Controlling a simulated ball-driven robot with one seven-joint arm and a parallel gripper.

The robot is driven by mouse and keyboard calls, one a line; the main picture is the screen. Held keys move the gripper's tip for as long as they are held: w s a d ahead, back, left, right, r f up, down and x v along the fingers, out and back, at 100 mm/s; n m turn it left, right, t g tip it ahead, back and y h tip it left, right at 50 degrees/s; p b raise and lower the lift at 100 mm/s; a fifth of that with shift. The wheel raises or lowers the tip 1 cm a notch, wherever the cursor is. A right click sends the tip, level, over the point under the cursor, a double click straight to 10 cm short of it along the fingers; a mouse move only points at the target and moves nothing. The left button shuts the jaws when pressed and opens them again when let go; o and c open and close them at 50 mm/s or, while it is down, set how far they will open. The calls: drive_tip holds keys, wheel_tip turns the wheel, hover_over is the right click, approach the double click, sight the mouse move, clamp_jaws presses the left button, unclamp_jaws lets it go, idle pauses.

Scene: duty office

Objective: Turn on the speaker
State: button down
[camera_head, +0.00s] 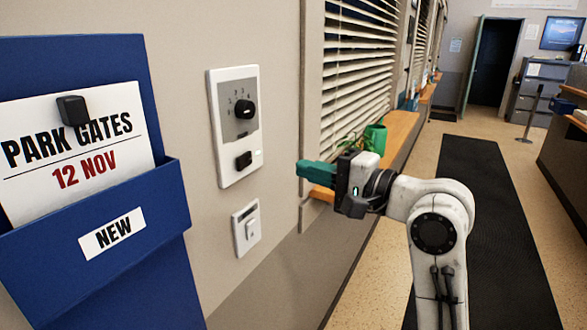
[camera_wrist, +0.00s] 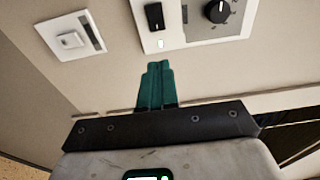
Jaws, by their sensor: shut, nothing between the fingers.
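A white wall panel (camera_head: 226,170) carries a round black dial (camera_head: 245,109) with numbers around it and a small black switch (camera_head: 244,160) below. A small pale light or mark sits beside the switch. I cannot tell a separate speaker. In the wrist view the panel (camera_wrist: 184,46) is at the top, with the dial (camera_wrist: 217,11), the switch (camera_wrist: 154,16) and a bright small mark (camera_wrist: 160,43). My gripper (camera_head: 301,171) has green fingers, shut and empty, to the right of the panel and apart from it. In the wrist view its fingertips (camera_wrist: 158,66) point toward the switch.
A second small white switch plate (camera_head: 247,228) is below the panel. A blue wall holder (camera_head: 170,215) with a notice card (camera_head: 75,145) is to the left. A window with blinds (camera_head: 355,65), a wooden sill (camera_head: 398,130) and a green plant pot (camera_head: 375,138) are behind my gripper.

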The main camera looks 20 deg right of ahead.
drive_tip(key=v, duration=0.4)
drive_tip(key=shift+d, duration=0.55)
drive_tip(key=s+a+f+n+g+h, duration=0.1)
drive_tip(key=s+f+n+g+h, duration=0.3)
drive_tip(key=f, duration=1.1)
drive_tip(key=s+a+f+n+g+h, duration=0.1)
drive_tip(key=s+f+g, duration=0.35)
drive_tip(key=f, duration=1.15)
drive_tip(key=s+d+f+n+g+h, duration=0.1)
drive_tip(key=s+f+n+g+h, duration=0.1)
drive_tip(key=s+f, duration=0.5)
drive_tip(key=s+d+f+n+g+h, duration=0.2)
drive_tip(key=s+f+n+g, duration=0.2)
drive_tip(key=s, duration=1.3)
wheel_tip(320, 180, down, 3)
drive_tip(key=shift+f, duration=0.1)
